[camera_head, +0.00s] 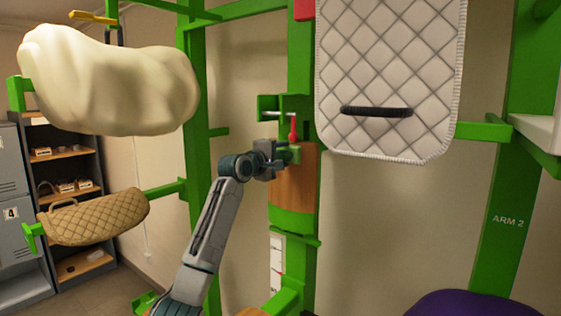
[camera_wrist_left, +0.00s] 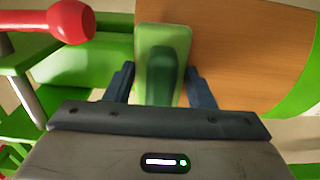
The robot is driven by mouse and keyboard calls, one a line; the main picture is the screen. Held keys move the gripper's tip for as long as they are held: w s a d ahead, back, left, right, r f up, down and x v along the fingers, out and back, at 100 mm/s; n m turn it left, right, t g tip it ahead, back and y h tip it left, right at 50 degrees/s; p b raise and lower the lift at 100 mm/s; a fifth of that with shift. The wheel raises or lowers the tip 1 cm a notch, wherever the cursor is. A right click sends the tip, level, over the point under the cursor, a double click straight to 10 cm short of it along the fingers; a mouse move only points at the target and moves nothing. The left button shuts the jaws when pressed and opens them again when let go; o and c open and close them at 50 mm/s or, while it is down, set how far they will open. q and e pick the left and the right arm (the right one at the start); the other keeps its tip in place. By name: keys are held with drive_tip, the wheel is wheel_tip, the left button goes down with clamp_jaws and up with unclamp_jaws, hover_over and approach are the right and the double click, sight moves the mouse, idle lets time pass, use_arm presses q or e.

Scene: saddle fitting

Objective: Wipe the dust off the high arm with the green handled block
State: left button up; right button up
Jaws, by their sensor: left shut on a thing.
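My left gripper (camera_head: 278,160) is shut on a green block (camera_wrist_left: 163,45), held between its two fingers in the left wrist view. In the head view the block (camera_head: 292,153) shows as a small green piece at the fingertips, in front of a wood-faced panel (camera_head: 296,185) on the central green post. In the wrist view the block overlaps the wood face (camera_wrist_left: 235,50); I cannot tell whether they touch. Several green rack arms show, and I cannot tell which is the high arm. No dust is clearly visible. My right gripper is out of view.
A red-knobbed lever (camera_head: 293,130) and a green bracket (camera_head: 268,103) are close above the gripper. A white quilted pad (camera_head: 390,75) hangs at right, a cream pad (camera_head: 110,85) at upper left, a tan quilted pad (camera_head: 95,217) below it. A purple object (camera_head: 470,303) is at lower right.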

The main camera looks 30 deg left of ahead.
use_arm(q)
drive_tip(key=shift+r, duration=0.15)
drive_tip(key=shift+s+f+b, duration=0.25)
drive_tip(key=shift+s+b, duration=0.25)
drive_tip(key=shift+s, duration=0.35)
drive_tip(key=s, duration=0.2)
drive_tip(key=s+b, duration=0.1)
drive_tip(key=s, duration=0.1)
drive_tip(key=shift+a+r, duration=0.15)
drive_tip(key=shift+a, duration=0.05)
drive_tip(key=s+b, duration=0.1)
drive_tip(key=s, duration=0.2)
drive_tip(key=shift+a+b, duration=0.1)
drive_tip(key=shift+b, duration=0.25)
drive_tip(key=shift+w, duration=0.1)
